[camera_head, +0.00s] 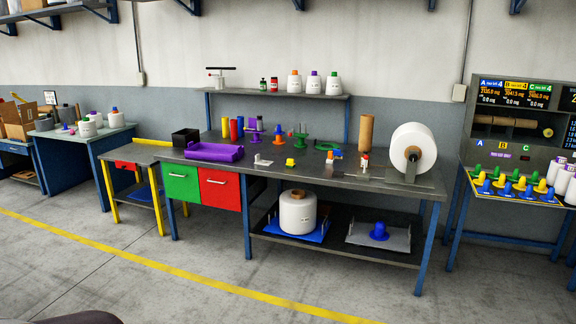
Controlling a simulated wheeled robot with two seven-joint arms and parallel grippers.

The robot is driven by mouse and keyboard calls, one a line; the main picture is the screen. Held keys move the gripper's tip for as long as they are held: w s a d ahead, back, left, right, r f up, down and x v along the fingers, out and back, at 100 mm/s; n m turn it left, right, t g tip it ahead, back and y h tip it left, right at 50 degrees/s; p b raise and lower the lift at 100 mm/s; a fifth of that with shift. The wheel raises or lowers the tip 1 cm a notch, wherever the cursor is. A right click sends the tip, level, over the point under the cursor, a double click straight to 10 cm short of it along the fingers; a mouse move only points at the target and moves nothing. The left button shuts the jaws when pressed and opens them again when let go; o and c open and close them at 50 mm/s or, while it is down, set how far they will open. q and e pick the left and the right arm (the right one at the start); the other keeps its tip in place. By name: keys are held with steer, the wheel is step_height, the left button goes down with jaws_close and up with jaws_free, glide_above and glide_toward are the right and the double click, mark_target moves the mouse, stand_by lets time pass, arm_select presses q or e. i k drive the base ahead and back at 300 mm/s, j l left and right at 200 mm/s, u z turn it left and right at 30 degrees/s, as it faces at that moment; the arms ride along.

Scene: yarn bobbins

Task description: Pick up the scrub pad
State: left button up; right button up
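I cannot make out the scrub pad for certain at this distance. Several small items lie on the long metal workbench (225,172) in the middle, among them a small yellow item (290,162) and a flat green item (326,146). Both are too small to identify surely. Neither of my grippers shows in the head view, and nothing is seen being held.
Green (182,183) and red (220,190) drawers hang below. The floor in front, with a yellow line (190,280), is clear.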

mark_target(290, 163)
steer(key=i, duration=0.7)
steer(key=i+z, duration=0.1)
steer(key=i, duration=1.35)
steer(key=i+j+z, duration=0.1)
steer(key=i, duration=0.65)
steer(key=i+j, duration=0.15)
steer(key=i, duration=0.55)
steer(key=i+j+z, duration=0.1)
steer(key=i, duration=0.6)
steer(key=i+j, duration=0.2)
steer(key=i, duration=0.55)
